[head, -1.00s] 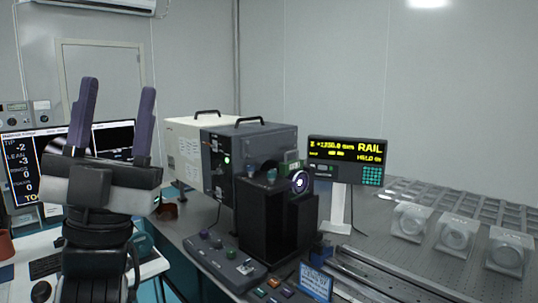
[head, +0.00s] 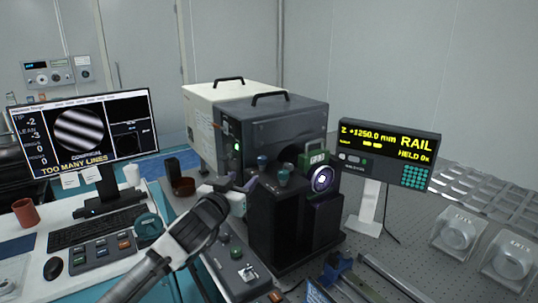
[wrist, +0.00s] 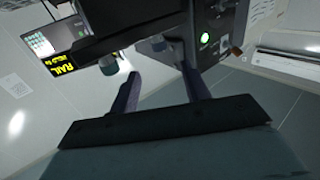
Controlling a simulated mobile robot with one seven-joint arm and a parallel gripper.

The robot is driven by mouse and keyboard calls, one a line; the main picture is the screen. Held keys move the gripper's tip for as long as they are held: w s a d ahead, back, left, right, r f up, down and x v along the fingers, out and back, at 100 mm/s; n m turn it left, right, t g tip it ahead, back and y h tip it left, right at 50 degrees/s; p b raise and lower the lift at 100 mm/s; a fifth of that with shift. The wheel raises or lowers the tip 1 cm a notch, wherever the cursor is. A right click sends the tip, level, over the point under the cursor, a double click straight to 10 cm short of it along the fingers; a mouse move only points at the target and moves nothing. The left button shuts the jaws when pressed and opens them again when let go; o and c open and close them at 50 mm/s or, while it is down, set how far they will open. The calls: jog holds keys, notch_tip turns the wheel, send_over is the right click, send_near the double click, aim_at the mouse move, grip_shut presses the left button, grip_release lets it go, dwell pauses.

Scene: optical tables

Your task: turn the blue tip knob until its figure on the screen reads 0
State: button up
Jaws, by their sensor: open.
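The monitor (head: 95,128) on the left reads TIP -2 and LEAN -3, with striped fringes and the words TOO MANY LINES. A blue knob (head: 262,161), which looks like the tip knob, stands on the black mount (head: 290,222). A teal knob (head: 284,177) stands beside it to the right. My gripper (head: 240,181) is open and empty, just left of the mount and apart from the knobs. In the wrist view, my open fingers (wrist: 160,71) point towards the blue knob (wrist: 158,44), which lies beyond and between their tips; the teal knob (wrist: 108,66) is left of them.
A grey instrument box (head: 270,135) stands behind the mount. A control box (head: 240,272) sits in front, below my gripper. Clear-looking round fixtures (head: 457,234) stand at the right.

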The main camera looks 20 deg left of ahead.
aim_at(262, 157)
jog(key=w+p, duration=0.1)
jog(key=w, duration=0.3)
jog(key=w+p, duration=0.2)
jog(key=w, duration=0.2)
jog(key=w+d+p, duration=0.1)
jog(key=w, duration=0.4)
jog(key=c, duration=1)
jog(key=shift+o, duration=0.2)
jog(key=shift+r+m+h, duration=0.1)
jog(key=shift+m+h, duration=0.3)
jog(key=shift+h, duration=0.3)
jog(key=m+g+h, duration=0.1)
jog(key=m+h, duration=0.1)
jog(key=h, duration=0.1)
jog(key=m+g+h, duration=0.1)
jog(key=m+h, duration=0.1)
jog(key=h, duration=0.2)
jog(key=shift+w+a+m+g, duration=0.1)
jog(key=shift+m+g, duration=0.3)
jog(key=shift+m+g+h, duration=2)
jog(key=shift+g+h, duration=0.1)
jog(key=shift+h, duration=0.2)
jog(key=shift+m+g+h, duration=0.4)
jog(key=shift+m+g, duration=0.1)
jog(key=shift+g, duration=0.1)
